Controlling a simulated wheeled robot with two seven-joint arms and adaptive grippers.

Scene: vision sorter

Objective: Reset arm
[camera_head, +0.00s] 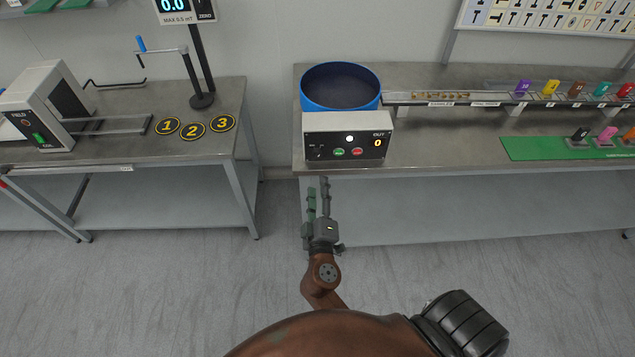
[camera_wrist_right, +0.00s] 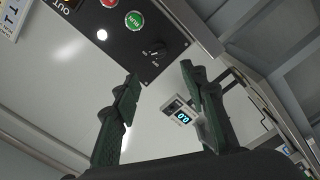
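My right gripper (camera_head: 318,198) is in front of the right table's front edge, just below the black control box (camera_head: 345,148) in the head view. Its two fingers are apart with nothing between them; the right wrist view shows the same open fingers (camera_wrist_right: 160,100). The control box also shows in the wrist view (camera_wrist_right: 125,45), with a green button, a red button and a black knob beyond the fingertips. The gripper is apart from the box. My left gripper is in neither view.
A blue bowl (camera_head: 341,88) stands behind the box, with a rail (camera_head: 460,99) running right from it past several coloured pieces. A green mat (camera_head: 535,148) lies at right. The left table (camera_head: 120,150) holds a device and numbered discs. A floor gap separates the tables.

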